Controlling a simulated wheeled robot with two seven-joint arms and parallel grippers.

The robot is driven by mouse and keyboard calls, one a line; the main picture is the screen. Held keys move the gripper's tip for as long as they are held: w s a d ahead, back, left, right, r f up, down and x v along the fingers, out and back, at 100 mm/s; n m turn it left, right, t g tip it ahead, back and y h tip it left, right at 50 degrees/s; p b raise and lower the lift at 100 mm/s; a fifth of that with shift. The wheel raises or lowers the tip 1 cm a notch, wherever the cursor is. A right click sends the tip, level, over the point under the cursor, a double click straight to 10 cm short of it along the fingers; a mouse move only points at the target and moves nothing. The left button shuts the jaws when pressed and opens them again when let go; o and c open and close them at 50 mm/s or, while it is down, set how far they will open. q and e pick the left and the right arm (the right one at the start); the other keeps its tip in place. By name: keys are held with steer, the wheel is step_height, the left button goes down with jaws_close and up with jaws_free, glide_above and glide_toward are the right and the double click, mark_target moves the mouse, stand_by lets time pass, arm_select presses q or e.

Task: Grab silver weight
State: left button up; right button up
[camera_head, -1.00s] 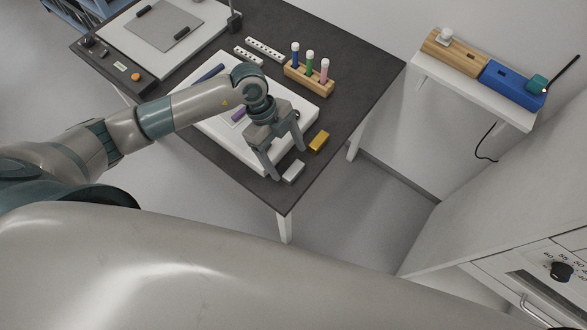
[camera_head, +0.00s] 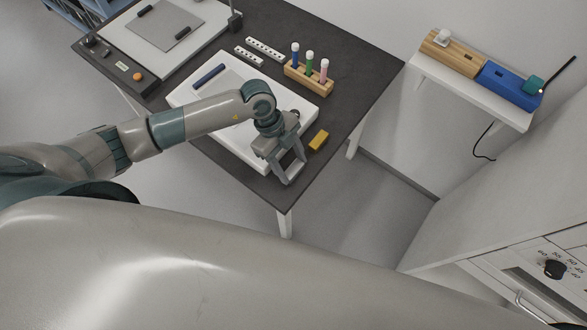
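The left gripper (camera_head: 292,171) points down at the front right edge of the white board, above the dark table. Its two fingers are a little apart. The silver weight is mostly or wholly hidden between and behind these fingers, and I cannot tell whether they touch it. A yellow-gold block (camera_head: 319,141) lies on the table just right of the gripper, apart from it. The right gripper is not in view.
The white board (camera_head: 240,150) lies under the left arm, with a dark blue bar (camera_head: 209,75) on it. A wooden rack (camera_head: 309,80) with coloured tubes stands behind. White perforated strips (camera_head: 265,49) lie farther back. The table's right side (camera_head: 365,85) is clear.

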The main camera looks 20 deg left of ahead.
mark_target(292, 167)
arm_select(q)
steer(key=c, duration=0.3)
steer(key=shift+r, duration=0.15)
steer(key=shift+c, duration=0.2)
steer(key=shift+r+b, duration=0.4)
steer(key=shift+r, duration=0.25)
step_height(292, 167, up, 2)
steer(key=shift+w+r+b, duration=0.1)
steer(key=shift+r+b, duration=0.15)
steer(key=shift+b, duration=0.25)
steer(key=s+d+r+b, duration=0.2)
steer(key=s+d+r, duration=0.2)
steer(key=d+r, duration=0.3)
steer(key=d, duration=0.4)
steer(key=shift+b, duration=0.35)
steer(key=shift+s, duration=0.1)
steer(key=shift+a, duration=0.1)
